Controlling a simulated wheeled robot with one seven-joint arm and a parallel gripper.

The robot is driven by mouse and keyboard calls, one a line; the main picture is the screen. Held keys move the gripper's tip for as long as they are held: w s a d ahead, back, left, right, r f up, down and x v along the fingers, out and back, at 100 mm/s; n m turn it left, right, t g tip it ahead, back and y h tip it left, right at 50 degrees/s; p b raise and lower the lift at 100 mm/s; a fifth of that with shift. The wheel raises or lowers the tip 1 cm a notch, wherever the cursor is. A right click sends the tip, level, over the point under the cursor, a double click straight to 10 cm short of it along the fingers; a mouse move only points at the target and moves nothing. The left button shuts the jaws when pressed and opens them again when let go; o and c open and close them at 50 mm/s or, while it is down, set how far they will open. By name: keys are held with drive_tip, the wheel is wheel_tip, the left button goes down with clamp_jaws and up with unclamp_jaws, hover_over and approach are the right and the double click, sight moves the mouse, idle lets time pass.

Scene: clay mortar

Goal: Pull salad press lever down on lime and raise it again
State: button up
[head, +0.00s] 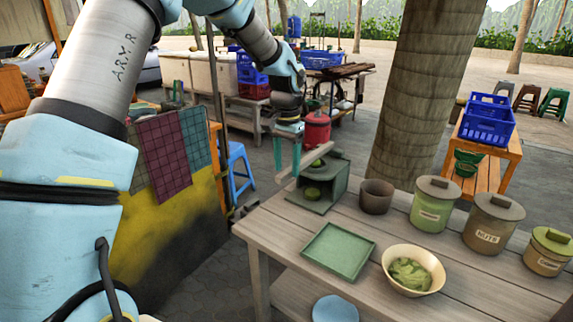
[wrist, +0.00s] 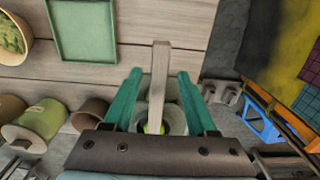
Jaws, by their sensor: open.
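The salad press (head: 325,192) is a green box-like frame at the back left of the wooden table. Its pale lever (head: 312,160) slants up to the right; in the wrist view the lever (wrist: 160,75) runs between my fingers. A lime (head: 312,192) shows inside the press, and some green shows higher up under the lever. In the wrist view a bit of the lime (wrist: 153,128) shows beyond the lever's lower part. My gripper (head: 287,166) is open at the lever's left end. Its teal fingers also show in the wrist view (wrist: 159,72), one each side of the lever, with gaps.
On the table (head: 290,238) are a green square tray (head: 338,248), a bowl of greens (head: 412,268), a brown cup (head: 376,196) and lidded jars, including a green one (head: 432,208). A red canister (head: 317,130) stands behind the press. A tree trunk (head: 420,90) rises behind the table.

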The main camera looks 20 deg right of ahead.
drive_tip(key=shift+f, duration=0.45)
clamp_jaws()
drive_tip(key=shift+s, duration=0.1)
idle(1.1)
